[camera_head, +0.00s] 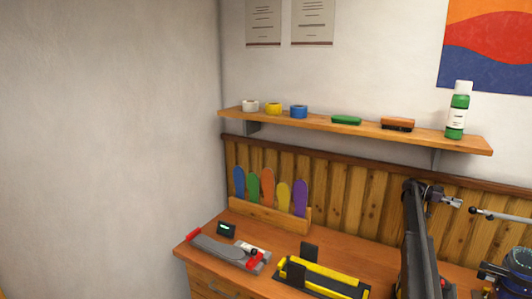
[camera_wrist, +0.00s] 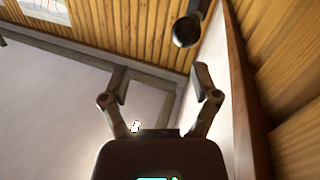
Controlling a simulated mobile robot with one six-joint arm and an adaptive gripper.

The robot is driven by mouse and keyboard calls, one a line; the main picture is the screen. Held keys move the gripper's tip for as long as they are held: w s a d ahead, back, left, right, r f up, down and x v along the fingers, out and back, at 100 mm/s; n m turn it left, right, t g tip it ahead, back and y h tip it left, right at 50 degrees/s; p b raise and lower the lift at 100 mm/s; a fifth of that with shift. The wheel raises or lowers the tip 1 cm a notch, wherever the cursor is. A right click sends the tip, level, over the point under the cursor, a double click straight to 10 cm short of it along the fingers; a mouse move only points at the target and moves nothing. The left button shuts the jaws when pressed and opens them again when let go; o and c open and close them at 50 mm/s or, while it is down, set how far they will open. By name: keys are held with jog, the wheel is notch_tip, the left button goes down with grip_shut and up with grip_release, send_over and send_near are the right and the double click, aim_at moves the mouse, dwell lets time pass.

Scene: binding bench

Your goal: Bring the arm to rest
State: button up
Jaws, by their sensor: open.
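In the wrist view my gripper (camera_wrist: 161,84) has its two fingers spread wide apart, with nothing between them. Behind the gap are a pale surface and the foot of a wood-plank wall (camera_wrist: 130,35). In the head view parts of my dark arm stand at the right, in front of the plank panelling (camera_head: 340,190). I cannot make out the fingers clearly in that view.
The wooden bench (camera_head: 215,240) holds a grey tool with red ends (camera_head: 225,250), a black and yellow tray (camera_head: 325,278), a small display (camera_head: 226,229) and a rack of coloured paddles (camera_head: 267,188). A shelf (camera_head: 365,130) above holds tape rolls, brushes and a green bottle (camera_head: 457,112).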

jog(key=s+a+f+n+t+y, duration=0.1)
jog(key=s+a+f+n+t, duration=0.3)
jog(key=a, duration=0.6)
jog(key=s+a+f+n+t+y, duration=0.2)
jog(key=s+a+f+n, duration=0.35)
jog(key=a, duration=0.45)
jog(key=s+a+f+n+t+y, duration=0.1)
jog(key=s+a+f+n+t, duration=0.3)
jog(key=a, duration=0.6)
jog(key=s+a+f+n+t+y, duration=0.1)
jog(key=s+a+n+y, duration=0.3)
jog(key=s+a, duration=0.5)
jog(key=s+a+f+n+t+y, duration=0.2)
jog(key=s+a+n, duration=0.6)
jog(key=a, duration=1)
notch_tip(320, 180, down, 2)
jog(key=shift+s+f+y, duration=0.1)
jog(key=shift+s+y, duration=0.9)
jog(key=shift+s, duration=0.25)
jog(key=shift+c, duration=0.3)
jog(key=shift+c, duration=1.2)
